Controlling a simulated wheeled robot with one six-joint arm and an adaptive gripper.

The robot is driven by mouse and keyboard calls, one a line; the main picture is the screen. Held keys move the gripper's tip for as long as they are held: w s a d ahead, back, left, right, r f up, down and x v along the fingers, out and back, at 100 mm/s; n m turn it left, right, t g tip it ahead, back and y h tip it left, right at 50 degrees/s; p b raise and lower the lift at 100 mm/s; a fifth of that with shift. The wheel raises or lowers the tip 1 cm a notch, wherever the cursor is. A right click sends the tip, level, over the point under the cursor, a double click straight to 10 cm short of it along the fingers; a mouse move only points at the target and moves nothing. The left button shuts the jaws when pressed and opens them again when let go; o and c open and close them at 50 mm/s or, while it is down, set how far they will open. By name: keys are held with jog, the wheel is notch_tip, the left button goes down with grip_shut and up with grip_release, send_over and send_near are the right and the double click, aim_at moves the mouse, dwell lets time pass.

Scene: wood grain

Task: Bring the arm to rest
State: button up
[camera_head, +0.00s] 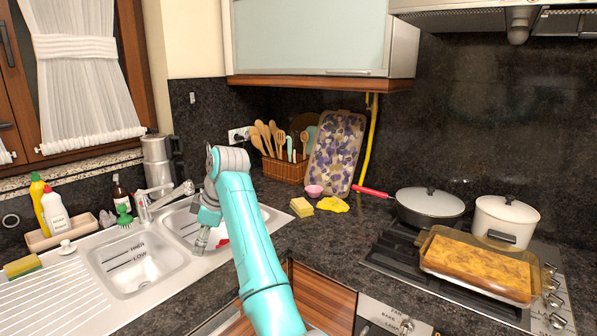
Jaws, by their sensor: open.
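My arm (247,240), teal with grey joints, rises from the bottom centre and bends over at its top in front of the counter. My gripper (200,246) hangs from it, pointing down over the right basin of the sink (180,222). The gripper is small in the picture and is open. I see nothing held in it. A red and white thing (223,238) shows beside the gripper, in or near the basin, partly hidden by my arm.
A faucet (165,200) stands close left of my gripper. The stove holds a pan (430,205), white pot (505,218) and baking dish (478,268). A wall cabinet (310,38) hangs above.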

jog(key=s+d+f+m+t, duration=0.15)
jog(key=d+f, duration=0.25)
jog(key=f, duration=0.6)
jog(key=d+f+m+t, duration=0.1)
jog(key=d+f+m, duration=0.15)
jog(key=f, duration=0.65)
jog(key=d+f+m+t, duration=0.1)
jog(key=d+f, duration=0.3)
jog(key=f, duration=0.6)
jog(key=s+d+f+m+t+h, duration=0.1)
jog(key=s+d+f+m+t, duration=0.35)
jog(key=s+d+f, duration=1.25)
jog(key=s+d+r+m+t+h, duration=0.1)
jog(key=s+d+m, duration=0.3)
jog(key=s, duration=0.9)
jog(key=s+d+r+m+t+h, duration=0.1)
jog(key=s+d+r+m, duration=0.1)
jog(key=s+d, duration=0.75)
jog(key=s+d+r+m+t+h, duration=0.1)
jog(key=s+r+m+t, duration=0.2)
jog(key=s+r, duration=1.7)
jog(key=shift+s+m+h, duration=0.35)
jog(key=shift+s+h, duration=0.05)
jog(key=shift+s, duration=0.05)
